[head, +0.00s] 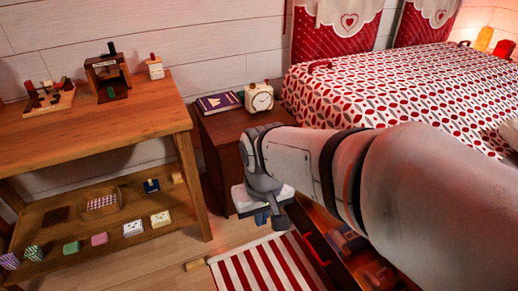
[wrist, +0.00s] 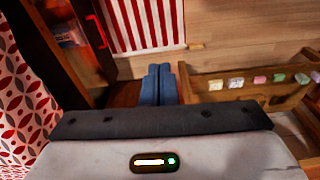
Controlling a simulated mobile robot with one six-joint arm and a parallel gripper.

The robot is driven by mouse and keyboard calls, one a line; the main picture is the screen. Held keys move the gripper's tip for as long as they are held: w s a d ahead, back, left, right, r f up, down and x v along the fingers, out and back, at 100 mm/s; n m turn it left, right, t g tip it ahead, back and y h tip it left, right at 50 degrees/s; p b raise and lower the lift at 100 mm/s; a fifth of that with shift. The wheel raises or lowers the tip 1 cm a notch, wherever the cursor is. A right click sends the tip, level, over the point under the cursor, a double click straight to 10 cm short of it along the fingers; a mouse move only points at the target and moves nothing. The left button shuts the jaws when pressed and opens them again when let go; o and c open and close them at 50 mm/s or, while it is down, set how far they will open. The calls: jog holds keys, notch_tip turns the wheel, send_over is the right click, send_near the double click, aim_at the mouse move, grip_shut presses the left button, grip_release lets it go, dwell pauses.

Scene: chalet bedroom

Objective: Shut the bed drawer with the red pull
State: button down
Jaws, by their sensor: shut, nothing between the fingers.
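The bed drawer (head: 337,272) stands pulled out from under the bed, with folded items visible inside. Its red pull (head: 317,249) is on the front edge, beside the striped rug. In the wrist view the red pull (wrist: 97,31) is at the upper left, with the drawer's inside to its left. My gripper (head: 262,218) has blue fingers pressed together, pointing down, left of the pull and apart from it. The fingers also show in the wrist view (wrist: 158,84), empty. My arm hides part of the drawer and bed side.
A nightstand (head: 212,137) with a clock (head: 259,97) and a book (head: 219,102) stands just behind my gripper. A wooden table (head: 120,120) with a lower shelf is at left. A red-and-white rug (head: 262,270) lies before the drawer.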

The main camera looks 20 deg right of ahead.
jog(key=w+d+f+n+g+h+b, duration=0.2)
jog(key=w+d+f+n+h, duration=0.3)
jog(key=f, duration=0.4)
jog(key=w+d+f+n+g+h+b, duration=0.25)
jog(key=w+d+f+n, duration=0.25)
jog(key=f+n, duration=0.3)
jog(key=w+d+f+n+g+h+b, duration=0.1)
jog(key=w+d+f+n+g+h, duration=0.3)
jog(key=f, duration=0.5)
jog(key=n+t+h+b, duration=0.4)
jog(key=n+t+h, duration=0.4)
jog(key=n, duration=1.2)
send_near(322, 242)
jog(key=shift+t+y, duration=0.25)
jog(key=shift+y, duration=0.5)
jog(key=d+b, duration=0.1)
jog(key=d, duration=0.1)
jog(key=d+b, duration=0.1)
jog(key=d, duration=0.1)
jog(key=d+r+b, duration=0.1)
jog(key=d, duration=0.1)
jog(key=shift+w+d+b, duration=0.25)
jog(key=shift+d+b, duration=0.15)
